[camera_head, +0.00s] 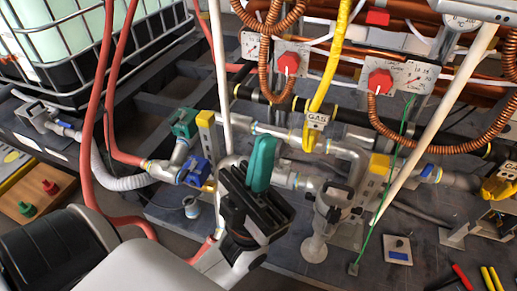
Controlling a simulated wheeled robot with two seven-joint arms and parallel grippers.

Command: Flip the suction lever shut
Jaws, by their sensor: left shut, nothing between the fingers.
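A teal lever handle (262,160) stands upright in the middle of the view, among grey pipes. My left gripper (250,185) is shut and empty, with its black fingers just in front of and below this handle. They overlap its lower end in the picture; I cannot tell whether they touch. A blue valve handle (193,171) and a green valve part (185,123) sit on the pipework to the left. No label shows which of these is the suction lever. The lever's base is hidden behind my gripper. My right gripper is not in view.
Red hoses (100,110) hang at the left beside a caged tank (75,45). Red valve knobs (380,81), coiled copper hoses and a yellow hose (333,60) fill the back. A pump-like fitting (328,205) stands right of my gripper. Pliers (490,278) lie at lower right.

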